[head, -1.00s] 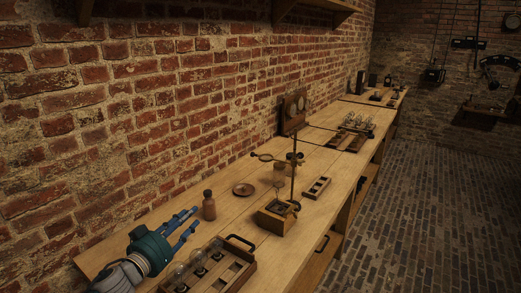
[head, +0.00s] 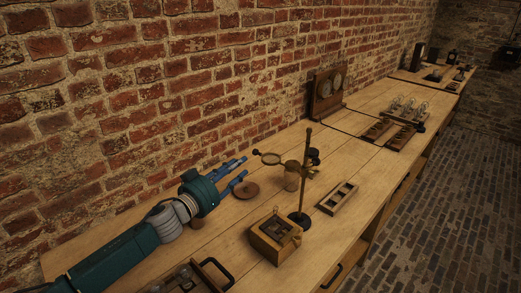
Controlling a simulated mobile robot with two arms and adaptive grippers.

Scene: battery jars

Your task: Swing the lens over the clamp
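The lens (head: 270,158) is a round ring on a side arm of an upright stand (head: 305,185); it points left, toward the brick wall. A wooden box (head: 275,238) with dark metal parts on top sits in front of the stand; I cannot tell for certain whether these parts are the clamp. The lens is behind and above the box, not over it. My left gripper (head: 246,166) is left of the lens and apart from it, fingers spread and empty, pointing right. My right gripper is out of view.
A small slotted tray (head: 338,197) lies to the right. A handled crate (head: 214,272) is at the bottom edge.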

